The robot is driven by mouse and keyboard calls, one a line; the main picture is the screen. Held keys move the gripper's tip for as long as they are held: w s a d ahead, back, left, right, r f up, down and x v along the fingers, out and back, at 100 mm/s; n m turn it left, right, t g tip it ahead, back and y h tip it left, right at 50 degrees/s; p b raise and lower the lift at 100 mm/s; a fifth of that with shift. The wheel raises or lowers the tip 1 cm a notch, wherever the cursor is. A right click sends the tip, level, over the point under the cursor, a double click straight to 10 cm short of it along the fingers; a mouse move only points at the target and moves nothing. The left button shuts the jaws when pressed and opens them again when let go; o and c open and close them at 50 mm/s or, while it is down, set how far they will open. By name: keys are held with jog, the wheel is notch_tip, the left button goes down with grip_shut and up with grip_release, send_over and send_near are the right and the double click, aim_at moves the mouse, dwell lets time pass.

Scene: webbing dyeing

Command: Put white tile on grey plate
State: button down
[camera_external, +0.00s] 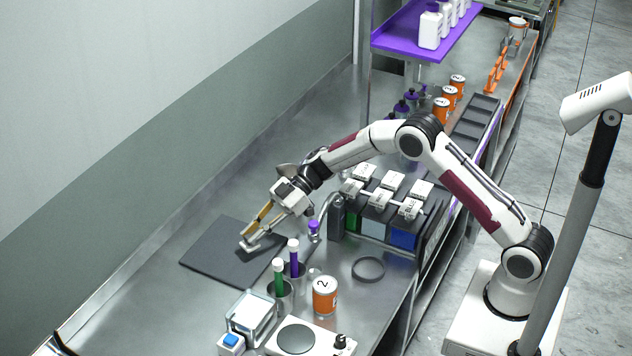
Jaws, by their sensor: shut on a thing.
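My gripper (247,241) reaches down and left over the dark grey square plate (205,256), which lies flat on the steel bench. Its fingers are shut on a small pale piece, which looks like the white tile (249,250), at the plate's right part. The fingers partly cover the tile. I cannot tell whether the tile touches the plate or hangs just above it.
Green (278,276) and purple (294,258) tubes stand close to the right of the plate. A glass-sided box (252,315) and a white device (310,341) stand in front.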

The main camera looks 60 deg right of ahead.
jog(key=shift+f, duration=1.8)
jog(key=shift+f, duration=0.1)
jog(key=c, duration=1.9)
grip_release()
